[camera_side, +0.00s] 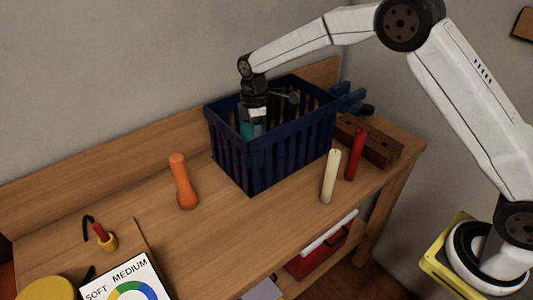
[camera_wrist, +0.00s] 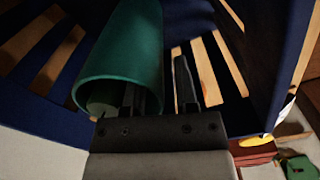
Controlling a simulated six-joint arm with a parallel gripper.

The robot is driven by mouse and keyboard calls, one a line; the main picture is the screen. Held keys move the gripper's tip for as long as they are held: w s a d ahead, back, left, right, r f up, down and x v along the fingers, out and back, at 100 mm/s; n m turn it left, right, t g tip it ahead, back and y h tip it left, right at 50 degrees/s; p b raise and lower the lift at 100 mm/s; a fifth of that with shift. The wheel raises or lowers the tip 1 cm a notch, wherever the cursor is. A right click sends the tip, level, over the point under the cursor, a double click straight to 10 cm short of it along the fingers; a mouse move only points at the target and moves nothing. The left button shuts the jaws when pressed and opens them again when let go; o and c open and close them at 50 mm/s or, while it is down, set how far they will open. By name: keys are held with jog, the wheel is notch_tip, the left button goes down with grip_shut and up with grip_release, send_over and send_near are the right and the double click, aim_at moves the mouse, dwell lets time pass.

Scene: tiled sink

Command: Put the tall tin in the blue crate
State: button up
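The tall tin is a teal cylinder (camera_wrist: 125,45) inside the blue crate (camera_side: 284,155). In the wrist view its open end faces the camera, and it leans a little. In the side view, bits of teal tin (camera_side: 246,130) show beside my gripper and between the slats. My gripper (camera_side: 257,128) points down into the crate. In the wrist view my gripper (camera_wrist: 168,88) has its fingers apart. The left finger is at the tin's mouth, seemingly inside it. The right finger is outside, with a visible gap to the tin's wall. The tin's lower end is hidden in the side view.
An orange flashlight-like object (camera_side: 182,182) stands left of the crate. A cream candle (camera_side: 330,177) and a red candle (camera_side: 355,155) stand to its right, before a brown wooden block (camera_side: 372,142). Blue-handled tools (camera_side: 350,100) are behind. A white card (camera_side: 122,285) lies front left.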

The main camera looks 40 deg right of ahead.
jog(key=shift+r, duration=0.15)
notch_tip(320, 180, up, 12)
dwell(0.7)
